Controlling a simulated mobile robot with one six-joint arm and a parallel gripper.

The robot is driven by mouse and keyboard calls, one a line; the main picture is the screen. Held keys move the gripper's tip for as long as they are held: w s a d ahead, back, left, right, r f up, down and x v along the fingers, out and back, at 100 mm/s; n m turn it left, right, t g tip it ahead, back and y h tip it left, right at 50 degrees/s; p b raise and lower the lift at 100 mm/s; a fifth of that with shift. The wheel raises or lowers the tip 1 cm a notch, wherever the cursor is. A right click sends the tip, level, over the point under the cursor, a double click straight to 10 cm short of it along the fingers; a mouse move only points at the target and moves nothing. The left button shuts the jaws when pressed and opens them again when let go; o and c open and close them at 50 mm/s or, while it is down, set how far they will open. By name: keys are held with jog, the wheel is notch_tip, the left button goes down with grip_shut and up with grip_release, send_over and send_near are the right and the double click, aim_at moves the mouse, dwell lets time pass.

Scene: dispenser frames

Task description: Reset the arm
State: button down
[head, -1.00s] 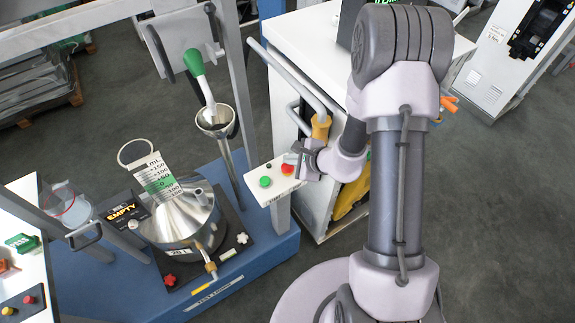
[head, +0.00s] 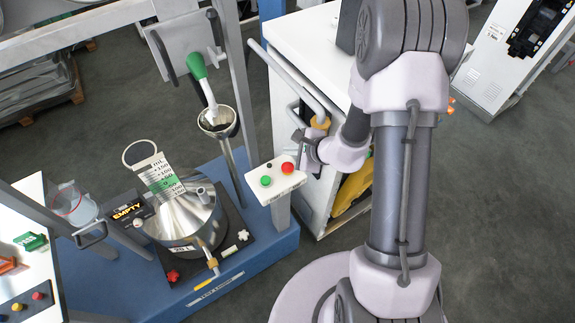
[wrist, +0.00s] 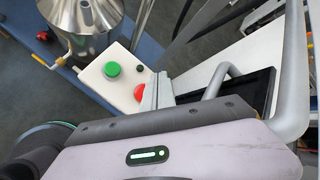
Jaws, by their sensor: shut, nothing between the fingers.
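My arm fills the right of the head view, and my gripper (head: 298,140) is at its end, just above and to the right of the white button box. It is partly hidden by my wrist and looks shut and empty. In the wrist view the narrow grey fingers (wrist: 157,92) appear beside the red button (wrist: 138,92), overlapping its edge in the picture. In the head view the gripper is apart from the red button (head: 288,168). The box also carries a green button (head: 266,181) and a small black one (head: 269,166).
A white cabinet (head: 310,45) with bent grey handle bars (head: 297,78) stands right behind my gripper. A funnel (head: 218,121) stands near the frame post (head: 233,75).

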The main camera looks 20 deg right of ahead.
jog(key=s+a+r+n+g+y+b, duration=0.1)
jog(key=s+a+r+n+y+b, duration=0.1)
jog(key=s+a+r+n+b, duration=0.25)
jog(key=s+a+r+n+g+y+b, duration=0.1)
jog(key=s+a+r+n+y+b, duration=0.2)
jog(key=a+r, duration=0.35)
jog(key=s+r+n+g+h+b, duration=0.1)
jog(key=s+r+n+h+b, duration=0.2)
jog(key=s+n, duration=0.5)
jog(key=s+d+f+n+h+b, duration=0.1)
jog(key=s+d+h+b, duration=0.3)
jog(key=s+d, duration=0.2)
jog(key=s, duration=0.2)
jog(key=shift+s+d+t+h, duration=0.3)
jog(key=shift+s+t, duration=0.1)
